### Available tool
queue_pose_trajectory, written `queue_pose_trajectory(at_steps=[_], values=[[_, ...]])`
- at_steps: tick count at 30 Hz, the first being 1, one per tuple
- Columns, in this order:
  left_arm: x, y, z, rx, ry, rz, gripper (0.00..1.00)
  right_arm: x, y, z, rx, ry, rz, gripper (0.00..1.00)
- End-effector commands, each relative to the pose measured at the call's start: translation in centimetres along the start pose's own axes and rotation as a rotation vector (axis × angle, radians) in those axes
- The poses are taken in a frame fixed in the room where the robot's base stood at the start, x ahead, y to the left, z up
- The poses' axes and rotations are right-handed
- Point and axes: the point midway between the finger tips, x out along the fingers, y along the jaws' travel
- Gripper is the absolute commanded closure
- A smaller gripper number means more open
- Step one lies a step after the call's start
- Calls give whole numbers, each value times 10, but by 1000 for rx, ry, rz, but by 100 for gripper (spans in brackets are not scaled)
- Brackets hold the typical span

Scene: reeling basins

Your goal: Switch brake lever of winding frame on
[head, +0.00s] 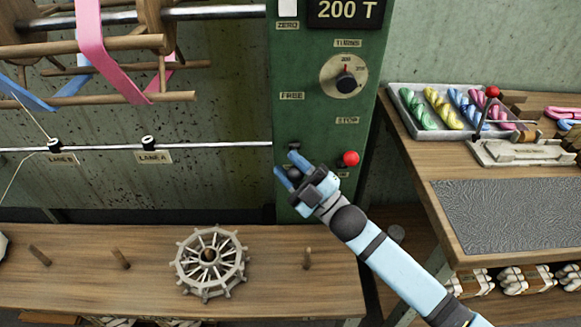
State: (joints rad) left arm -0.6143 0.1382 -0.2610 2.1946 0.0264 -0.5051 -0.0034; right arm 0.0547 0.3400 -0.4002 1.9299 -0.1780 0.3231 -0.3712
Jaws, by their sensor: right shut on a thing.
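The winding frame's green control panel (315,115) stands at the centre, with a FREE label (292,96) at left and a STOP label (347,120) at right. My right gripper (289,166) is at the panel's lower left, below the FREE label. Its blue fingers are shut on a dark round knob (293,172), which looks like the end of the brake lever. The lever's shaft and pivot are hidden or too small to make out. A red knob (351,158) shows right of the gripper, below STOP. My left gripper is out of view.
A turns dial (345,82) and a "200 T" display (345,10) are higher on the panel. A spoked wheel (210,264) lies on the lower wooden bench (60,290). At right, a wooden table (415,150) holds a tray (394,92) of coloured skeins.

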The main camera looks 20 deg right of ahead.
Motion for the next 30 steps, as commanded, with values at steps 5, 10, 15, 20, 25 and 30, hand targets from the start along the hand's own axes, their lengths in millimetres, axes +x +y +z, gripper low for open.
queue_pose_trajectory(at_steps=[5, 10, 15, 20, 25, 30], values=[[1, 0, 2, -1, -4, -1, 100, -1, -1, 0, -1, -1, -2, 64], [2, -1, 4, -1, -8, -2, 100, -1, -1, 0, -1, -2, -2, 41], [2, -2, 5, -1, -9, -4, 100, 0, -1, 0, 0, -2, -2, 41], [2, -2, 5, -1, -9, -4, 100, -8, -1, 1, 0, -3, -2, 41], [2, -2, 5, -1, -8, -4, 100, -38, -2, 1, 2, -6, -5, 41], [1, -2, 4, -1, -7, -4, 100, -79, -2, 1, 1, -6, -4, 41]])
